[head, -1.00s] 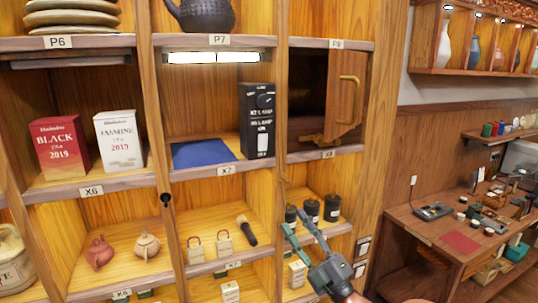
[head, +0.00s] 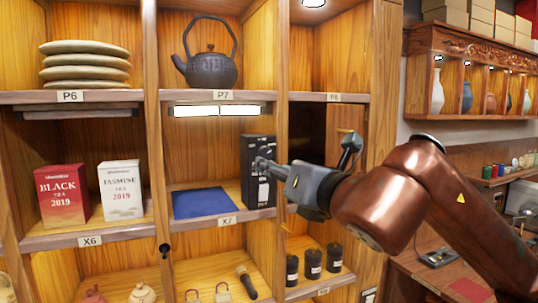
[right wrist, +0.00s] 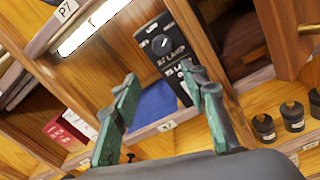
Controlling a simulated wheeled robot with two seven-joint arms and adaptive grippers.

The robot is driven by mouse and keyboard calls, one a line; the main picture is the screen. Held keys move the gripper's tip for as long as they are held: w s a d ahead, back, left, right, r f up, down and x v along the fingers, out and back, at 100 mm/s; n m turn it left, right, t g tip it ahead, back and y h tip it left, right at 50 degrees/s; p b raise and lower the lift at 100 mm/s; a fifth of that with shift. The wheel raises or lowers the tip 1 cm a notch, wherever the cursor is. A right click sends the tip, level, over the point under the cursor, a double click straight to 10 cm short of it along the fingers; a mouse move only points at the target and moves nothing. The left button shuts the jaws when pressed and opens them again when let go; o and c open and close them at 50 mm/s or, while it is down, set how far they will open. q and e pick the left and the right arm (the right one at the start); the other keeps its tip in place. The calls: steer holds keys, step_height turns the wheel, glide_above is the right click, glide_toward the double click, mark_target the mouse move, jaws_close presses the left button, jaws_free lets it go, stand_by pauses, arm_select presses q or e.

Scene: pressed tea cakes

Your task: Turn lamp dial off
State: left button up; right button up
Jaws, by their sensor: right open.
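The black control box (head: 250,188) stands upright in compartment X7, with white lettering on its front. Its round dial (right wrist: 160,43), with a light pointer mark, shows clearly in the right wrist view. In the head view my gripper partly covers the dial. The strip lamp (head: 214,110) under shelf P7 is lit, and it also shows in the right wrist view (right wrist: 92,27). My right gripper (head: 264,164) is in front of the box. Its two green-sided fingers (right wrist: 163,76) are apart and empty, below the dial in the right wrist view. Whether a finger touches the box is unclear. My left gripper is out of view.
A blue cloth (head: 203,204) lies left of the box on the same shelf. A wooden upright (head: 283,120) stands right of the box, beside a cabinet door with a brass handle (right wrist: 308,29). Black canisters (head: 312,263) stand below. A dark kettle (head: 210,68) stands above.

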mark_target(267, 153)
steer(key=shift+m+t+h, duration=0.3)
steer(key=shift+h, duration=0.2)
steer(key=w+p, duration=0.1)
steer(key=w, duration=0.1)
steer(key=w+r+p, duration=0.1)
steer(key=w, duration=0.1)
steer(key=w+a, duration=0.1)
steer(key=w, duration=0.1)
steer(key=shift+a+r+p, duration=0.1)
steer(key=shift+r+p, duration=0.3)
steer(key=shift+w+a+f, duration=0.1)
steer(key=shift+w+a, duration=0.05)
steer(key=shift+w, duration=0.4)
steer(key=shift+c, duration=0.5)
jaws_close()
